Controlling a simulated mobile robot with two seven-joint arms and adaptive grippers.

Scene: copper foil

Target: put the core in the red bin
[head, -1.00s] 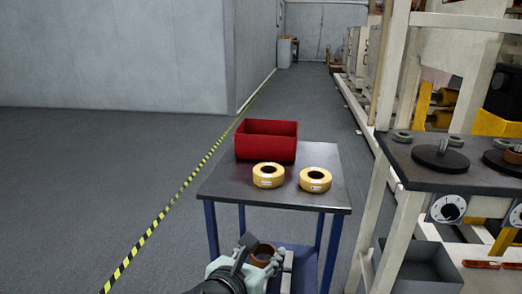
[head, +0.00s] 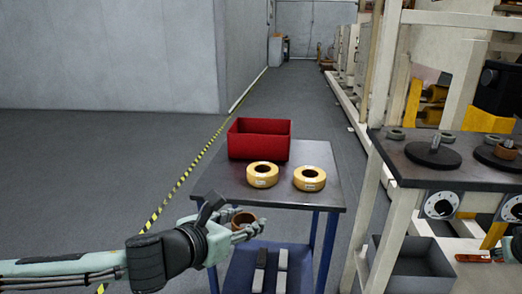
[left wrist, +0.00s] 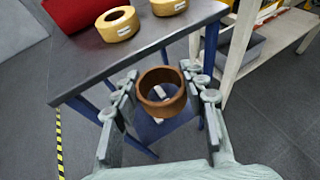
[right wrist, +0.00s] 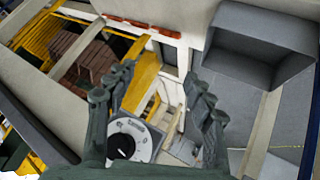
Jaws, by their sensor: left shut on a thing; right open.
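The core, a brown ring (head: 243,219), is held in my left gripper (head: 240,228), in front of the small table's near edge. In the left wrist view the core (left wrist: 161,92) sits between the two fingers of the left gripper (left wrist: 160,95), hole facing up. The red bin (head: 259,139) stands at the back left of the tabletop; its corner shows in the left wrist view (left wrist: 80,12). My right gripper (right wrist: 160,95) is open and empty in the right wrist view, in front of the machine bench.
Two yellow rolls, left (head: 262,175) and right (head: 309,179), lie on the dark tabletop (head: 225,186) in front of the bin. A machine bench (head: 420,172) with discs stands at right. A grey box (head: 412,262) sits below it. Floor at left is clear.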

